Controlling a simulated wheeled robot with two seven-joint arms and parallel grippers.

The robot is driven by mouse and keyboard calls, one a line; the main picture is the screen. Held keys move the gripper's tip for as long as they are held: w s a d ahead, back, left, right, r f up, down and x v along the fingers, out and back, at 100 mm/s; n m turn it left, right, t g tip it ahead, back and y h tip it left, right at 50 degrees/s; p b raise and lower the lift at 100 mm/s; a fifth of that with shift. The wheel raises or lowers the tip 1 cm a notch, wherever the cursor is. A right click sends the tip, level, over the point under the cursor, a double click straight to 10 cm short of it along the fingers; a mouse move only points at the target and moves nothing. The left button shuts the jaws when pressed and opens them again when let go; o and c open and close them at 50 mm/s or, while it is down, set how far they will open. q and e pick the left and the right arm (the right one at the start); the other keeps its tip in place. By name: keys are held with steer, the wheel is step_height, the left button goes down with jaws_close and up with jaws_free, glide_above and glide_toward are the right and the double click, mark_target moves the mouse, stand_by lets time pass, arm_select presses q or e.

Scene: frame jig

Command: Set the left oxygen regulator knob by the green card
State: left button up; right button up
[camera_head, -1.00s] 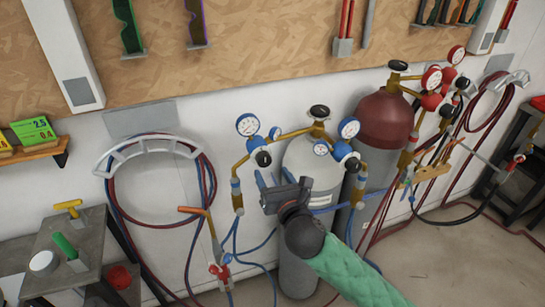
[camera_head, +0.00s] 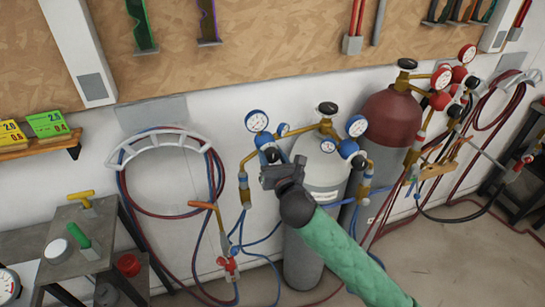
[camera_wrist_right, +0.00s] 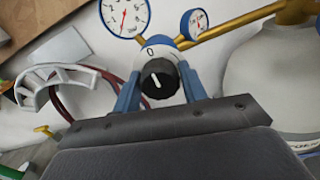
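The left oxygen regulator (camera_head: 262,140) is blue, with a white gauge (camera_head: 257,121), on the grey cylinder's left side. Its black knob (camera_wrist_right: 158,80) shows in the right wrist view, its white mark pointing up and slightly left, below a "0" on the body. My right gripper (camera_wrist_right: 160,90) is open, with one blue finger on each side of the knob and small gaps visible. In the head view this right gripper (camera_head: 277,163) partly hides the knob. The green card (camera_head: 47,124) stands on the left shelf; its upper number looks like 2.5, its lower like 0.4. My left gripper is not in view.
A second blue regulator (camera_head: 349,147) sits right of the grey cylinder (camera_head: 305,250). A dark red cylinder (camera_head: 392,118) with red regulators stands farther right. A yellow card (camera_head: 12,135) is beside the green one. Hoses and a torch (camera_head: 226,240) hang nearby at left.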

steer(key=c, duration=0.5)
steer(key=shift+m, duration=0.3)
